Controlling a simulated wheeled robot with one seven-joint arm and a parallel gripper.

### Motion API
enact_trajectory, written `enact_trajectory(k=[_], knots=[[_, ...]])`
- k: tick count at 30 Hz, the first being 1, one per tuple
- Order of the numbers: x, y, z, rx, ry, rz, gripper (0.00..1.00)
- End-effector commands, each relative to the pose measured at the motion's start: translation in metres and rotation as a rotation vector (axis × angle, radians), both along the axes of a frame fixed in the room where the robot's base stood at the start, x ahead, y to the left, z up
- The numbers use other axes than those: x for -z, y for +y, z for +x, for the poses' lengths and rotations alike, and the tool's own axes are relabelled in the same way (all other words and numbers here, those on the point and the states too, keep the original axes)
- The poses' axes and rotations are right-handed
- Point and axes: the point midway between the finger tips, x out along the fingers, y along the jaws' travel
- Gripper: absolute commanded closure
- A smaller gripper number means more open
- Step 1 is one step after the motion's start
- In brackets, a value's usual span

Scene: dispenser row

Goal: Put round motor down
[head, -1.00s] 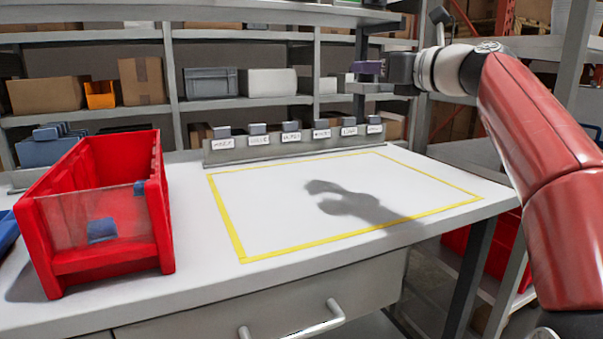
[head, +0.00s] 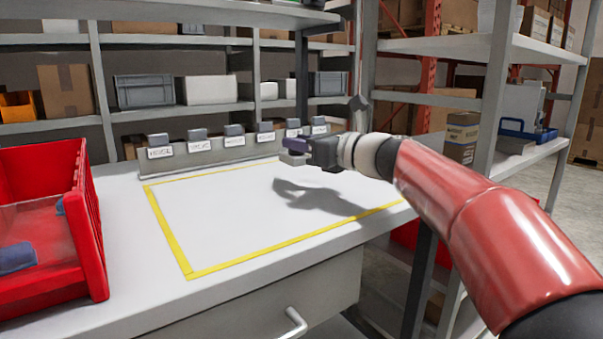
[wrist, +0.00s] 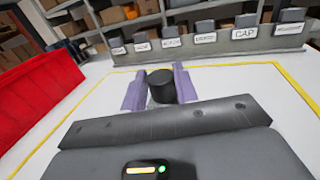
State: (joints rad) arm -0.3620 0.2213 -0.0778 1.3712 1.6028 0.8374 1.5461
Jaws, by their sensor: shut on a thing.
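My gripper (head: 294,150) is above the white tabletop, over the far right part of the area framed by yellow tape (head: 180,243). In the wrist view its two purple fingers (wrist: 160,87) are shut on a dark round motor (wrist: 161,86), a short black cylinder. The motor is held upright between the fingers. In the head view the motor is too small and too hidden by the gripper to make out. The gripper's shadow falls inside the taped area, apart from the gripper.
A red bin (head: 88,230) with a clear front stands at the left, with blue pieces inside. A row of labelled dispensers (head: 199,141) lines the table's back edge. The taped area is otherwise empty. A shelf rack (head: 505,95) stands at the right.

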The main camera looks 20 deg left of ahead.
Motion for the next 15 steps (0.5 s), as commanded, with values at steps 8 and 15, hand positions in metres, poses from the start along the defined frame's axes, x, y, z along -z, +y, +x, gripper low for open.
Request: enact_trajectory(k=[8,15], knots=[[0.033,0.0,0.0,0.0,0.002,0.001,0.99],[0.048,0.0,-0.001,-0.001,-0.003,0.001,0.99]])
